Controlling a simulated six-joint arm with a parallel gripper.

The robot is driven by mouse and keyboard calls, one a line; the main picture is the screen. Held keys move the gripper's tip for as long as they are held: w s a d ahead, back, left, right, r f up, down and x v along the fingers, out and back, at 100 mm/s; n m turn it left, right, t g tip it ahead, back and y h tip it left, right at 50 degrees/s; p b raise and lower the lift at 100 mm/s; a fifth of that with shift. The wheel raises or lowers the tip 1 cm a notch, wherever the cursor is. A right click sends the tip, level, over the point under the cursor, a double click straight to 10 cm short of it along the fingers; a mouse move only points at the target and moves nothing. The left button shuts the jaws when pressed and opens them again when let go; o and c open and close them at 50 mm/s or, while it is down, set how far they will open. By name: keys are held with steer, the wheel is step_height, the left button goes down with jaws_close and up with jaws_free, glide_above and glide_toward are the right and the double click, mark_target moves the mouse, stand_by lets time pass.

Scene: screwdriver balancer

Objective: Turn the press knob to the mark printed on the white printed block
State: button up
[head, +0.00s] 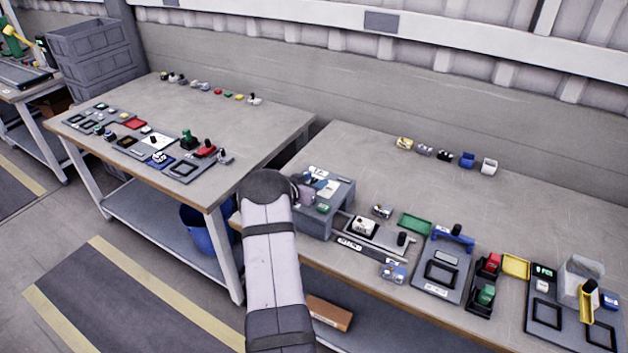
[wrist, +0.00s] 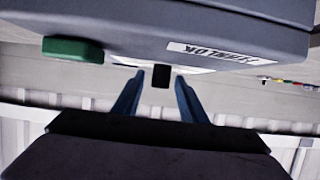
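A grey box-shaped unit (head: 338,208) stands at the left front of the right table. It carries a green button (head: 323,208), which also shows in the wrist view (wrist: 72,49). In the wrist view a small black knob-like part (wrist: 160,80) sits between the fingers of my gripper (wrist: 159,72). The fingers are apart, with gaps on both sides of it. In the head view my gripper (head: 303,192) is at the unit's left side, partly hidden by my wrist. A white block with dark print (head: 364,226) lies right of the unit; its mark is too small to read.
A green tray (head: 414,222), a blue-handled fixture (head: 453,234) and a yellow tray (head: 515,266) stand farther right. Several small parts line the back, including a white cup (head: 489,166).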

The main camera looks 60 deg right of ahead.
jaws_close()
steer(key=shift+r, duration=0.15)
steer(key=shift+m+g+p, duration=0.35)
steer(key=shift+m+g, duration=0.05)
steer(key=shift+g, duration=0.1)
steer(key=shift+m+g+b, duration=0.3)
steer(key=shift+m+g, duration=0.8)
steer(key=shift+g, duration=0.2)
jaws_free()
